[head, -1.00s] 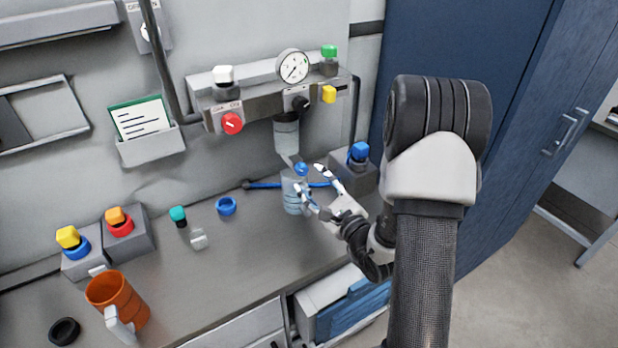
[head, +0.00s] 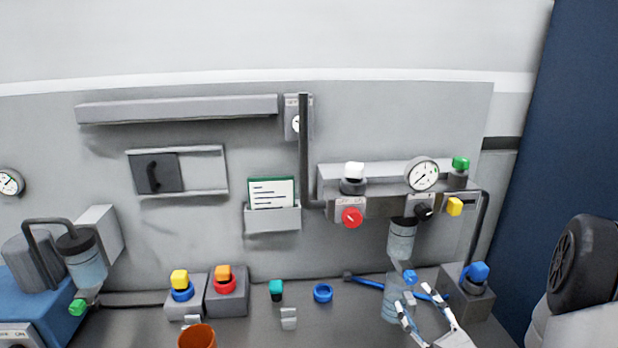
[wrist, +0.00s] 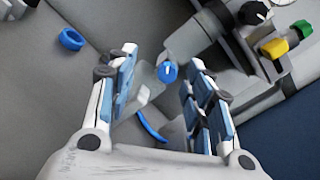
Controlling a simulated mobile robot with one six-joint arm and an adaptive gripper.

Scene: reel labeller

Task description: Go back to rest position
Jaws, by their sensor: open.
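My gripper (head: 416,312) is open at the lower right of the head view, beside a clear bottle (head: 394,287) on the bench. In the wrist view my gripper (wrist: 160,90) has its two fingers spread wide. A small blue knob (wrist: 167,72) shows between and beyond the fingers; the same blue knob (head: 409,277) shows at the bottle in the head view. Whether the fingers touch the bottle is not clear.
A panel with a gauge (head: 422,174), a red knob (head: 352,217) and a yellow knob (head: 454,206) is above the bench. A blue-topped block (head: 478,272) stands right of my gripper. A blue ring (head: 323,293) and an orange mug (head: 197,337) are to the left.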

